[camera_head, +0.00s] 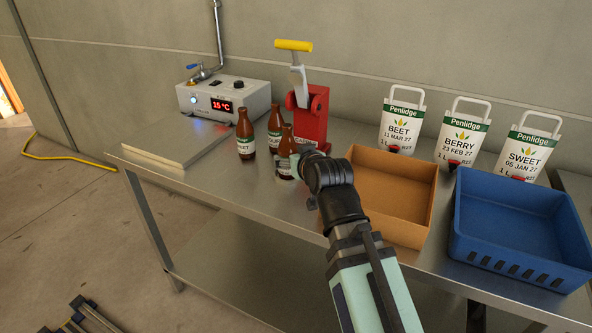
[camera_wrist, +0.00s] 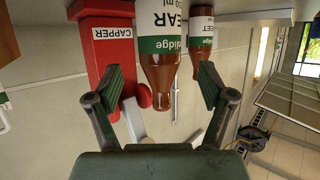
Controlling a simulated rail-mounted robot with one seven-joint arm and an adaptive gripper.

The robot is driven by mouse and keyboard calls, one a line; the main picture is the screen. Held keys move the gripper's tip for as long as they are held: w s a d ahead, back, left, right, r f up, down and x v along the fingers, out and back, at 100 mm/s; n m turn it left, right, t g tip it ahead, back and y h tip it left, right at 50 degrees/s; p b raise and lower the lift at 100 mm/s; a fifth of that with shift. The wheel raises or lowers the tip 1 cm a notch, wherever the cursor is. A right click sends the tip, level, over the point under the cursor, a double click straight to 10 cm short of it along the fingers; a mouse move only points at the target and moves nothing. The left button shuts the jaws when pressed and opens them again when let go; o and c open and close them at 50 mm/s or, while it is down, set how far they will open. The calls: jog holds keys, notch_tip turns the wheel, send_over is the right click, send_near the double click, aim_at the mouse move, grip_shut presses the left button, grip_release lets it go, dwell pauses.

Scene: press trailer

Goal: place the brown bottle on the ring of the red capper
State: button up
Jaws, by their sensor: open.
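The wrist view is upside down. There, my gripper (camera_wrist: 165,85) is open, its fingers on either side of a brown bottle (camera_wrist: 162,72) whose label reads "EAR"; I cannot tell whether they touch it. Another bottle (camera_wrist: 203,60), label ending "EET", stands beyond. The red capper (camera_head: 314,118), with a yellow-handled lever, stands behind the bottles, and in the wrist view (camera_wrist: 98,55) at left. Its ring is not clearly visible.
A cardboard box (camera_head: 409,165) and a blue crate (camera_head: 470,243) stand right of my arm. White pouches (camera_head: 462,137) stand behind them. A heating unit (camera_head: 212,100) and a pale board (camera_head: 160,152) lie at left. Bare table (camera_head: 240,190) shows in front of the bottles.

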jog(key=shift+s+d+b, duration=0.1)
jog(key=shift+s+b, duration=0.1)
jog(key=shift+b, duration=0.35)
